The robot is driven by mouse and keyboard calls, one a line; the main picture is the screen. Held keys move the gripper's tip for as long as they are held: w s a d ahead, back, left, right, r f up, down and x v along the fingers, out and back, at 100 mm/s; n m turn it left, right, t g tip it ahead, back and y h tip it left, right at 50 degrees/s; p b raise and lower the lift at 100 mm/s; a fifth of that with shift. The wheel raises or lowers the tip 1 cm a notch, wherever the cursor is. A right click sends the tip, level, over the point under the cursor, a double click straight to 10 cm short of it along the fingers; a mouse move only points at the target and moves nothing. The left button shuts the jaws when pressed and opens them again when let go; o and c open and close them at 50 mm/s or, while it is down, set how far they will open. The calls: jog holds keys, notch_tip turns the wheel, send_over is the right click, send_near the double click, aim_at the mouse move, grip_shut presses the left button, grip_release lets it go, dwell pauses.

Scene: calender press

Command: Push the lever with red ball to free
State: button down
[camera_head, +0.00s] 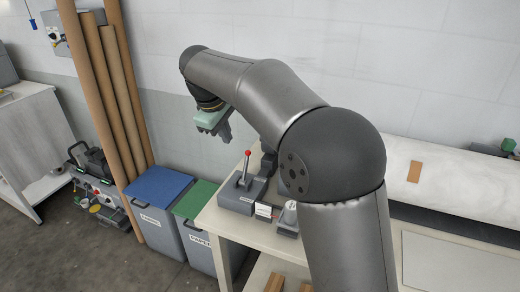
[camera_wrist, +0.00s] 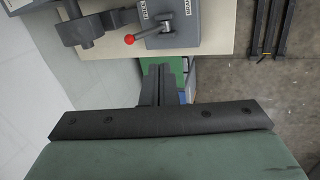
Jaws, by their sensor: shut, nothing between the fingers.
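The lever (camera_head: 246,168) is a thin metal rod with a red ball (camera_head: 248,153) on top. It rises from a grey box (camera_head: 236,198) on the table's near left corner, nearly upright with a slight lean in the head view. My gripper (camera_head: 224,133) is shut and empty, above and left of the ball in the head view. Its closed fingers (camera_wrist: 158,72) show below the ball in the wrist view, apart from it.
The pale table (camera_head: 262,231) also carries a gauge (camera_head: 289,212) and dark machine parts beside the lever box. A blue-lidded bin (camera_head: 160,187) and a green-lidded bin (camera_head: 194,200) stand left of it. Tall brown tubes (camera_head: 100,90) lean by the wall. A white roll (camera_head: 455,190) lies right.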

jog(key=shift+f, duration=0.1)
jog(key=p, duration=0.3)
send_near(246, 160)
notch_tip(246, 160, down, 5)
jog(key=shift+w+d+f, duration=0.1)
jog(key=shift+w+d, duration=0.25)
jog(key=shift+w, duration=0.35)
jog(key=shift+w+d+f+p, duration=0.1)
jog(key=shift+w+d+p, duration=0.2)
jog(key=shift+w, duration=0.35)
jog(key=shift+w+d+f+p, duration=0.2)
jog(key=shift+w+d, duration=0.1)
jog(key=shift+w, duration=0.3)
jog(key=shift+w+d+f, duration=0.25)
jog(key=shift+w+f, duration=0.05)
jog(key=shift+w, duration=0.25)
jog(key=shift+w+d+f, duration=0.2)
jog(key=shift+w+f, duration=0.1)
jog(key=shift+w, duration=0.2)
jog(key=shift+s, duration=0.1)
